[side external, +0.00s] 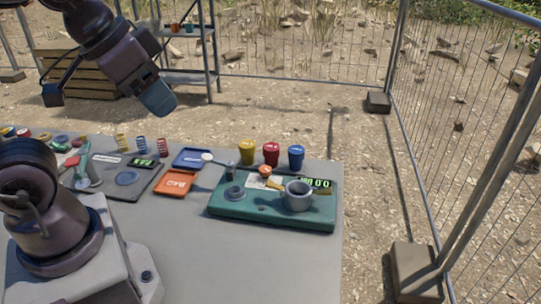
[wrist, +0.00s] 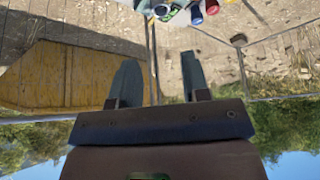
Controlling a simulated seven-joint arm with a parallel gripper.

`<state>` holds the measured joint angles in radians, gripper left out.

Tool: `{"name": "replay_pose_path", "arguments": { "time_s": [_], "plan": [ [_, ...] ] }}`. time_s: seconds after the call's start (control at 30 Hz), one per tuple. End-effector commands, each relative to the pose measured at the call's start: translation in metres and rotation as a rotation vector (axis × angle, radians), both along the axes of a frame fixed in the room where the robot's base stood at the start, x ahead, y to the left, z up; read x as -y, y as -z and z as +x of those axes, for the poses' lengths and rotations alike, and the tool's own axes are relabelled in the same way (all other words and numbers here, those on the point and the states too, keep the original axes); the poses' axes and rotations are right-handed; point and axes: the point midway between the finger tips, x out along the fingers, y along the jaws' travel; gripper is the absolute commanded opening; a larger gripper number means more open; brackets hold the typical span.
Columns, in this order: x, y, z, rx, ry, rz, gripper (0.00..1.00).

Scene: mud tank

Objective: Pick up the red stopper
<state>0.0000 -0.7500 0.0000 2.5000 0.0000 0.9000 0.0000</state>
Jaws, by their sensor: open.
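I cannot tell for certain which red thing is the stopper. A red-topped cup or jar (side external: 271,153) stands between a yellow one and a blue one behind the green scale in the side view. A small red piece (side external: 72,161) shows at the table's left, beside a grey-green stand. In the wrist view a red round thing (wrist: 212,8) shows at the top edge. My gripper (side external: 158,100) is high above the table's back left, apart from all these things. In the wrist view (wrist: 160,78) its two fingers are spread with nothing between them.
The green scale (side external: 225,208) carries a grey mug (side external: 298,196). A blue tray (side external: 192,159) and an orange tray (side external: 175,183) lie to its left, near a dark scale (side external: 112,187). Several small coloured pieces crowd the far left. The table's front middle is clear. Wire fencing (side external: 300,40) surrounds the place.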

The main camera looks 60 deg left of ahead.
Motion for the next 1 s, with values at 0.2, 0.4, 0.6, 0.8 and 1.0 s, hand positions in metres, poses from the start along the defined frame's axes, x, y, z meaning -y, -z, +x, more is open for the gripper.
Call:
{"name": "replay_pose_path", "arguments": {
  "time_s": [0.2, 0.4, 0.6, 0.8, 1.0],
  "plan": [
    [0.000, 0.000, 0.000, 0.000, 0.000, 0.000, 0.63],
    [0.000, 0.000, 0.000, 0.000, 0.000, 0.000, 0.63],
    [-0.004, 0.015, 0.005, -0.076, -0.018, -0.003, 0.63],
    [-0.019, 0.032, 0.046, -0.230, -0.083, -0.027, 0.63],
    [-0.045, 0.054, 0.109, -0.342, -0.222, -0.067, 0.63]
  ]
}}
